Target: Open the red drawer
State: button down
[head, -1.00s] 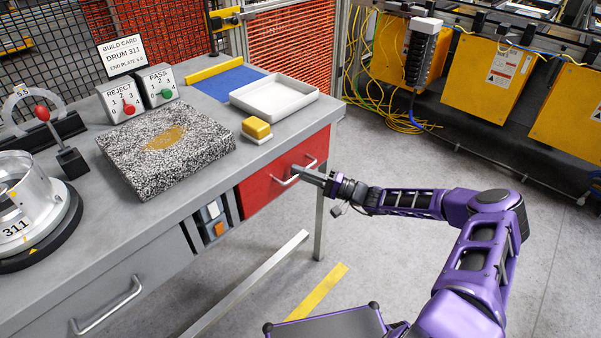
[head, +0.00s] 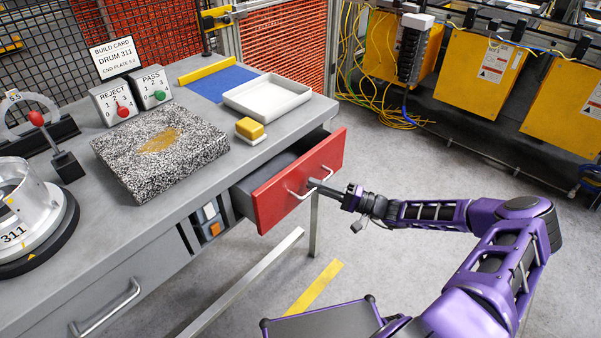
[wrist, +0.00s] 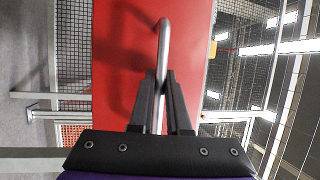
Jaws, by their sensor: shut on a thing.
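The red drawer (head: 300,180) is under the right end of the grey workbench and stands partly pulled out, with its grey side and part of its inside showing. Its front also fills the middle of the wrist view (wrist: 191,60). The drawer's metal bar handle (head: 297,193) shows in the wrist view too (wrist: 163,40). My gripper (head: 320,184) is at the right part of the handle. In the wrist view my gripper's fingers (wrist: 160,88) are shut on the handle, one on each side of the bar.
The grey workbench (head: 110,225) holds a speckled stone block (head: 200,160), a white tray (head: 290,108) and a yellow block (head: 250,128) above the drawer. A bench leg (head: 314,225) stands below the drawer. Open floor (head: 420,270) lies in front of the drawer, partly covered by my arm.

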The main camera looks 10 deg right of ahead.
jog(key=s+d, duration=0.7)
jog(key=s, duration=0.2)
jog(key=s+d, duration=0.7)
jog(key=s, duration=0.3)
jog(key=c, duration=0.9)
grip_release()
jog(key=shift+s, duration=0.1)
jog(key=b+v, duration=0.2)
jog(key=v, duration=1.5)
jog(key=shift+s+d, duration=0.1)
jog(key=shift+d, duration=0.05)
